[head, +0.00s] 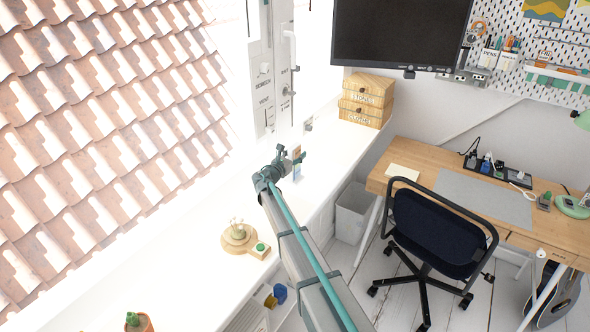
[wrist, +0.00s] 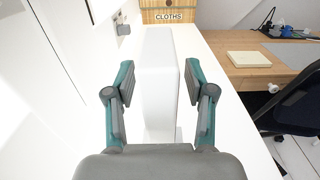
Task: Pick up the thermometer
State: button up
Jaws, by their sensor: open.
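My gripper (wrist: 159,82) is open, its two teal and grey fingers apart. A plain white upright block (wrist: 160,112) stands between the fingers in the wrist view, with a gap on each side. It seems to be the thermometer, but no scale or display shows from this side. In the head view my gripper (head: 291,162) is over the white sill. A small thing with a brown upper part and a pale blue lower part (head: 296,172) shows at its fingers, partly hidden; I cannot tell its full shape.
Wooden boxes (head: 366,98) stand at the sill's far end. A desk (head: 420,157), chair (head: 440,232) and bin (head: 353,213) are to the right. The sill between plant and boxes is mostly clear.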

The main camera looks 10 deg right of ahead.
jog(key=shift+x, duration=0.85)
grip_shut()
